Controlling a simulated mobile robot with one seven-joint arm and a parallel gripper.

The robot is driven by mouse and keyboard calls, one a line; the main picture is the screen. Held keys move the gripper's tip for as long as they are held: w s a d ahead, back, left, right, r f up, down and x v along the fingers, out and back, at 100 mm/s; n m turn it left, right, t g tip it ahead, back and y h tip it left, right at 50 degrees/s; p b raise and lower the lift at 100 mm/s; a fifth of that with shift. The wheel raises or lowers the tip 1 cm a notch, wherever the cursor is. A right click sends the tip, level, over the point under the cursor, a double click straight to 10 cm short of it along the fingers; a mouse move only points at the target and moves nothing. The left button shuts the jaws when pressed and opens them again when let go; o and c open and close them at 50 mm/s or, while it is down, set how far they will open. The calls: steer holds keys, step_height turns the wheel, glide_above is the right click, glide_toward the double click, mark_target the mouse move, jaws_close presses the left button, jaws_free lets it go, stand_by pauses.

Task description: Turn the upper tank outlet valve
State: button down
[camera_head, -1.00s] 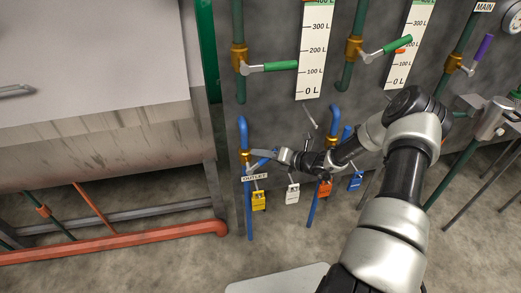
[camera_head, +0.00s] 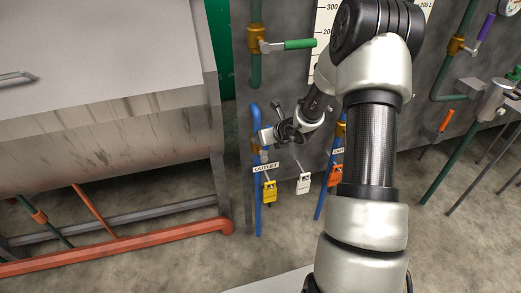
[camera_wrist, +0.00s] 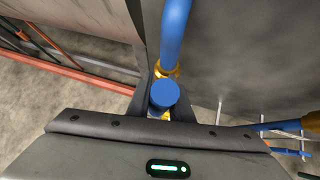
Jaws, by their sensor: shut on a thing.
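The outlet valve has a brass body (camera_head: 257,148) on a blue pipe (camera_head: 258,215), above a white OUTLET label (camera_head: 265,168). My gripper (camera_head: 265,137) is at this valve and covers most of its handle in the head view. In the wrist view the round end of the blue handle (camera_wrist: 164,94) sticks up at my gripper, in front of the brass body (camera_wrist: 166,71) and the blue pipe (camera_wrist: 174,28). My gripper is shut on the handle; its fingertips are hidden.
A second blue pipe (camera_head: 322,200) stands to the right. A green-handled valve (camera_head: 298,44) is above. An orange pipe (camera_head: 130,246) runs low at the left.

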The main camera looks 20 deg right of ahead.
steer(key=shift+a+f+h+b, duration=0.15)
steer(key=shift+a+h+b, duration=0.25)
steer(key=shift+b, duration=0.95)
steer(key=shift+n, duration=0.3)
steer(key=c, duration=1.6)
jaws_free()
steer(key=shift+a, duration=0.1)
steer(key=shift+r, duration=0.2)
steer(key=shift+p+v, duration=2.55)
steer(key=shift+v, duration=6.1)
steer(key=shift+a, duration=0.1)
